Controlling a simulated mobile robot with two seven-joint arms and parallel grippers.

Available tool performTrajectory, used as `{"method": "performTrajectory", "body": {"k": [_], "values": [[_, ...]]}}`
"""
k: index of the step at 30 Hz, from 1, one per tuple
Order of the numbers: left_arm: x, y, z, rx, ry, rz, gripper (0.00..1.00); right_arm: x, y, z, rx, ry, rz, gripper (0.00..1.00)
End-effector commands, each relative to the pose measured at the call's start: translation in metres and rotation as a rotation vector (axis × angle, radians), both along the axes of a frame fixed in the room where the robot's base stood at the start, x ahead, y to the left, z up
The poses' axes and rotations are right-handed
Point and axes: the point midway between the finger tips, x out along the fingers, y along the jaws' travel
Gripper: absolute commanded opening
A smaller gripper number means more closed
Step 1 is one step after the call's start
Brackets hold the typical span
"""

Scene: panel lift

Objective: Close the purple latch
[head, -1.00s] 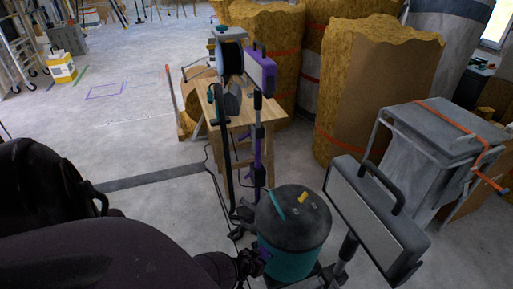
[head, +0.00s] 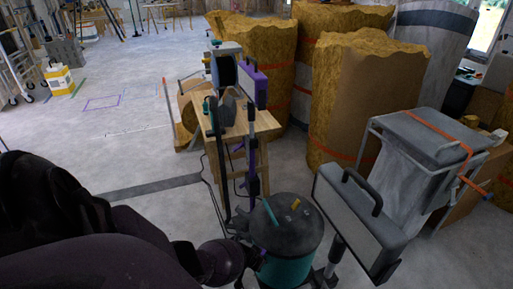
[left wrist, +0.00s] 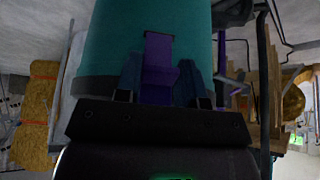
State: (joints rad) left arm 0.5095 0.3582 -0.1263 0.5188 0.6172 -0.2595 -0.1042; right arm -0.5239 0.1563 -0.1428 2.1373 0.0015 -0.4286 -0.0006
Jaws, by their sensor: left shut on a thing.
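The purple latch (left wrist: 159,68) sits on the side of a teal drum (left wrist: 100,45), which is the body of a vacuum with a dark lid (head: 287,226) in the head view. My left gripper (left wrist: 159,88) has one finger on each side of the latch and is shut on it, close against the drum wall. In the head view my left gripper (head: 252,256) is at the left side of the teal drum (head: 284,270), and the latch is mostly hidden there. My right gripper is not in view.
A lamp panel on a stand (head: 355,222) is close to the right of the vacuum. A wooden stool (head: 260,125) and dark poles stand behind it. Yellow insulation rolls (head: 365,95) and a grey bin (head: 425,140) are further back.

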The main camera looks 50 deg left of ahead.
Motion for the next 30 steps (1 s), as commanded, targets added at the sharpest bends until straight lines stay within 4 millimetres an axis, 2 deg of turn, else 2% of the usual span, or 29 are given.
{"method": "performTrajectory", "body": {"k": [15, 30], "values": [[0.013, 0.01, 0.007, -0.03, 0.174, 0.001, 0.0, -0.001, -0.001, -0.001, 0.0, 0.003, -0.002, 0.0], [0.019, 0.012, 0.009, -0.043, 0.252, 0.001, 0.0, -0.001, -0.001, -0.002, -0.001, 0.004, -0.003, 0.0]]}}
